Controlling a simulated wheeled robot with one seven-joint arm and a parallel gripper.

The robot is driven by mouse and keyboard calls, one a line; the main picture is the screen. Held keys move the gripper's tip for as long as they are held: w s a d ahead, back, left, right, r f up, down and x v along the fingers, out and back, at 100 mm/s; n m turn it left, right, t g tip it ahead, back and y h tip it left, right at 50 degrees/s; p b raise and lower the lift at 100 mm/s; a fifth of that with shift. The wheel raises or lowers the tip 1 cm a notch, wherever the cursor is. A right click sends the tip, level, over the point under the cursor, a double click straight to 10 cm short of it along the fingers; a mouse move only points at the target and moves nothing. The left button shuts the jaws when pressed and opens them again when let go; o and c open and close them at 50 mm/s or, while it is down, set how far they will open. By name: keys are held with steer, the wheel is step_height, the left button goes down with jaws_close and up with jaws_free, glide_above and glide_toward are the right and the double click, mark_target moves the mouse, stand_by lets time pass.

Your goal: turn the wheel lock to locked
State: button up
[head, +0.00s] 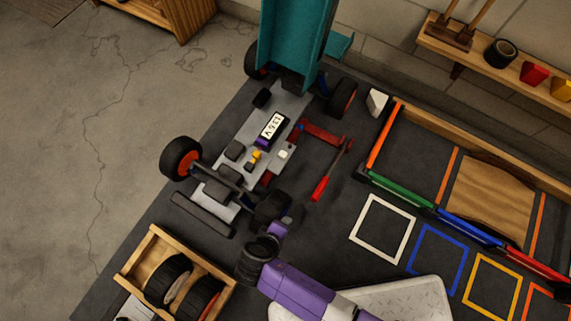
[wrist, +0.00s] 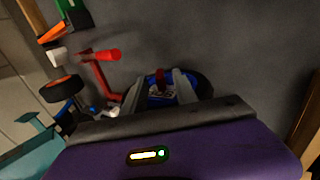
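The racecar chassis (head: 235,150) lies on the dark bench with its teal body shell (head: 290,40) raised at the far end. My gripper (head: 272,220) is at the car's near right wheel (head: 268,207), which it partly hides. In the wrist view that wheel has a dark tyre and a blue hub (wrist: 188,91). A small dark red piece (wrist: 160,79) at the hub seems to be the wheel lock; its setting cannot be read. My gripper's fingers (wrist: 160,90) stand apart, one on each side of the hub's middle, with the red piece between them. Contact cannot be seen.
A wooden tray (head: 137,259) with spare wheels stands at the near left. Coloured square outlines (head: 437,256) mark the bench at right.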

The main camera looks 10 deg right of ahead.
steer(key=shift+b+x, duration=0.5)
steer(key=shift+x, duration=0.95)
steer(key=shift+c, duration=0.4)
jaws_close()
steer(key=shift+r+p, duration=0.15)
steer(key=shift+p, duration=0.15)
